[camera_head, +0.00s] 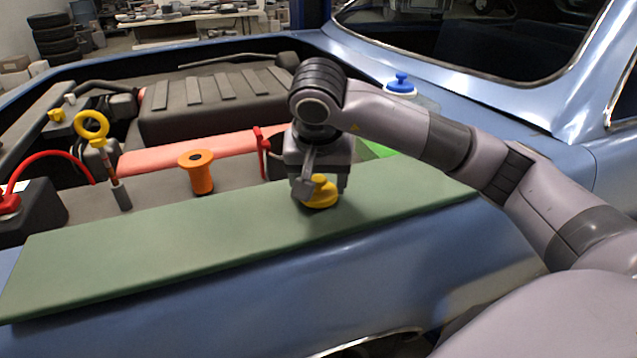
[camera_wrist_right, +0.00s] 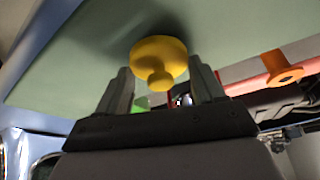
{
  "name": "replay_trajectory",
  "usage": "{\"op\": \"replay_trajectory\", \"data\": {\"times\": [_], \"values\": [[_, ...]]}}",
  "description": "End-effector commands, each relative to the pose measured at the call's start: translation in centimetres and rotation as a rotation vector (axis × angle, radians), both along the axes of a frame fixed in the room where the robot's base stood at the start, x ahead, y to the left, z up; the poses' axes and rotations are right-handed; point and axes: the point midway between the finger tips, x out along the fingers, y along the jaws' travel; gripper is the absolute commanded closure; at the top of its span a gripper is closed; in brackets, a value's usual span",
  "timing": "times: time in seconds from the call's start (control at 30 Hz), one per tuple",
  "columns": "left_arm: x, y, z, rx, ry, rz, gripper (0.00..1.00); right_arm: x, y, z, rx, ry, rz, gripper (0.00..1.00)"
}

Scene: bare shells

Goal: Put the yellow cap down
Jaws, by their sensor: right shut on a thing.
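The yellow cap (camera_head: 320,194) is at my right gripper (camera_head: 318,185), over the green mat (camera_head: 150,240) on the car's fender. In the right wrist view the yellow cap (camera_wrist_right: 158,60), round with a small knob, sits between the two fingers of the right gripper (camera_wrist_right: 160,82). The right gripper is shut on the cap. The cap is at or very close to the mat surface; I cannot tell whether it touches. My left gripper is not in view.
An orange spool-shaped part (camera_head: 197,172) stands behind the mat. A yellow ring-handled dipstick (camera_head: 92,126) and a red hose (camera_head: 50,155) are at the left. A blue cap (camera_head: 401,84) is at the back right. The mat's left half is clear.

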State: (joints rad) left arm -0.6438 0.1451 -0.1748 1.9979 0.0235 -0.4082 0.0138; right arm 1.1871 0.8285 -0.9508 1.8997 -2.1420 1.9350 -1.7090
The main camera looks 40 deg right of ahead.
Motion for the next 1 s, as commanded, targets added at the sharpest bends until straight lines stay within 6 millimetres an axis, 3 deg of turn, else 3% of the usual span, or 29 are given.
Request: {"op": "replay_trajectory", "data": {"times": [0.37,0.4,0.47,0.5,0.83,1.0], "values": [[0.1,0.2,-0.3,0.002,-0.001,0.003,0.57,0.0,0.0,-0.9,-0.001,-0.001,0.000,0.61],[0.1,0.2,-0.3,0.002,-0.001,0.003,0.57,0.0,0.0,-0.9,-0.001,-0.001,0.000,0.29],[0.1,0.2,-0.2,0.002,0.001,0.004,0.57,0.0,0.0,-0.8,0.000,0.000,0.000,0.09],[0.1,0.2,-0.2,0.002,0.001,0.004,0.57,0.0,0.0,-0.8,0.000,0.000,0.000,0.06],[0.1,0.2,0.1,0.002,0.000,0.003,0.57,0.0,0.0,-0.5,0.000,0.000,-0.001,0.06],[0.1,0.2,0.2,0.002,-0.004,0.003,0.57,-0.5,0.5,1.6,0.001,-0.006,0.000,0.06]]}}
